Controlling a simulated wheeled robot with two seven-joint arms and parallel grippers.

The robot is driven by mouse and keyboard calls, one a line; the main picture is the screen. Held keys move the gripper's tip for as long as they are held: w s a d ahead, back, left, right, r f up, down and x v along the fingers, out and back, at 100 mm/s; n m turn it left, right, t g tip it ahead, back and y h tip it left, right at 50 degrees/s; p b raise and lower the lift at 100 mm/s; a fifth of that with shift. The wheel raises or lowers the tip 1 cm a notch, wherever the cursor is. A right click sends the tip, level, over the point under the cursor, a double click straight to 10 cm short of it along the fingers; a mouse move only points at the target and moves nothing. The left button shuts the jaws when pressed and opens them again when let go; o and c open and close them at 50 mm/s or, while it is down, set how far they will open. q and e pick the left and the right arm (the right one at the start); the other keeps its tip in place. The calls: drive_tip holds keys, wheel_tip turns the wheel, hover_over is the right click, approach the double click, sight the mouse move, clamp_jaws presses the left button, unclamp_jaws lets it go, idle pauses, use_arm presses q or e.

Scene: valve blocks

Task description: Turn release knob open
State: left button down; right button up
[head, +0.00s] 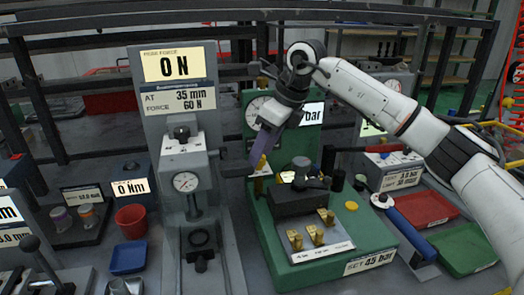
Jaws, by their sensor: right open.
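The green block has a gauge (257,109), a partly covered "bar" display (312,113) and a "SET 45 bar" label (369,262). I cannot tell which part is the release knob; a black knob (182,133) sits on the grey tester, and a small yellow part (261,163) shows below the gripper. My left gripper is not in view.
A black block (298,203) and brass fittings (318,236) stand on the green block. A red cup (132,221) and blue bin (128,257) stand left. Red (425,208) and green (465,248) trays and a blue-handled tool (405,230) lie right.

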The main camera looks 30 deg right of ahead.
drive_tip(key=c, duration=1.1)
drive_tip(key=shift+o, duration=0.2)
drive_tip(key=shift+m, duration=0.4)
drive_tip(key=m, duration=0.1)
drive_tip(key=m+h, duration=0.1)
drive_tip(key=m, duration=0.1)
drive_tip(key=shift+a+t, duration=0.2)
drive_tip(key=shift+t, duration=0.1)
drive_tip(key=m+h, duration=0.2)
drive_tip(key=m, duration=0.1)
drive_tip(key=shift+a+m, duration=0.2)
drive_tip(key=shift+m, duration=0.1)
drive_tip(key=m+h, duration=0.1)
drive_tip(key=m, duration=0.2)
drive_tip(key=m+h, duration=0.1)
drive_tip(key=m, duration=0.2)
drive_tip(key=shift+w+a, duration=0.1)
drive_tip(key=shift+a, duration=0.1)
drive_tip(key=shift+m+g, duration=0.4)
drive_tip(key=o, duration=1.1)
drive_tip(key=shift+c, duration=0.2)
